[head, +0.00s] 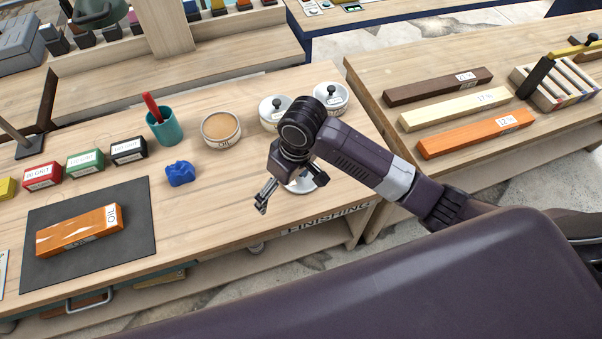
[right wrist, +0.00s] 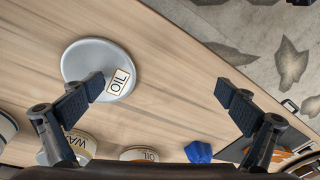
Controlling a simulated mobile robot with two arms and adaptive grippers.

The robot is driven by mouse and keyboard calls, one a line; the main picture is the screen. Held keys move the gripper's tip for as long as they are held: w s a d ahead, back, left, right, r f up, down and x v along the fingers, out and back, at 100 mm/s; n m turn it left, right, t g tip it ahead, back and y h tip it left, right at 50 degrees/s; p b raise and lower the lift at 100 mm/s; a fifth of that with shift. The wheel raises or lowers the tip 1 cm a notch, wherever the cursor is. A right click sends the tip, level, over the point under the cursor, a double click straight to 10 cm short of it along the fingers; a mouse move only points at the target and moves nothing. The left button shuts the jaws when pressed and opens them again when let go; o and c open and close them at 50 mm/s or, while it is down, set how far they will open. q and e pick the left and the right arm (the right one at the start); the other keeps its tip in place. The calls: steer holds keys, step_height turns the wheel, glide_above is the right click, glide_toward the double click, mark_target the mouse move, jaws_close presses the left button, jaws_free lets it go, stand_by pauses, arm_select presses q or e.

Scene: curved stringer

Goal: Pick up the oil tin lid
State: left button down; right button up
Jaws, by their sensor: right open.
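The oil tin lid (right wrist: 92,58) is a pale grey disc with an "OIL" label, lying on the wooden bench. In the head view the lid (head: 300,187) is partly hidden below my right gripper (head: 291,191). In the right wrist view my right gripper (right wrist: 162,90) is open and empty, with its fingers wide apart. Its left finger overlaps the lid's edge in the picture; I cannot tell the height gap. The open oil tin (head: 221,129), with amber content, stands further left; it also shows in the wrist view (right wrist: 138,154). My left gripper is not in view.
Two lidded white tins (head: 273,112) (head: 331,98) stand behind the lid. A teal cup (head: 165,128), a crumpled blue cloth (head: 180,174) and a dark mat (head: 130,236) with an orange block (head: 77,231) are to the left. The bench's front edge is close to the lid.

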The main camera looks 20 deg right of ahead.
steer(key=w+d+r, duration=0.1)
steer(key=w+d, duration=0.1)
steer(key=w+d+r+h, duration=0.1)
steer(key=w+d, duration=0.1)
steer(key=w+d+r+m+h, duration=0.1)
steer(key=w+d+r, duration=0.1)
steer(key=shift+w+d+r+g, duration=0.1)
steer(key=shift+w+d+g, duration=0.2)
steer(key=shift+w+g, duration=0.1)
steer(key=shift+d+f, duration=0.1)
steer(key=shift+f, duration=0.15)
steer(key=f, duration=0.2)
steer(key=f+p, duration=0.1)
steer(key=f, duration=0.1)
steer(key=f+p, duration=0.1)
steer(key=f, duration=0.1)
steer(key=shift+s+f, duration=0.15)
steer(key=shift+s, duration=0.2)
steer(key=shift+f, duration=0.35)
steer(key=shift+c, duration=0.3)
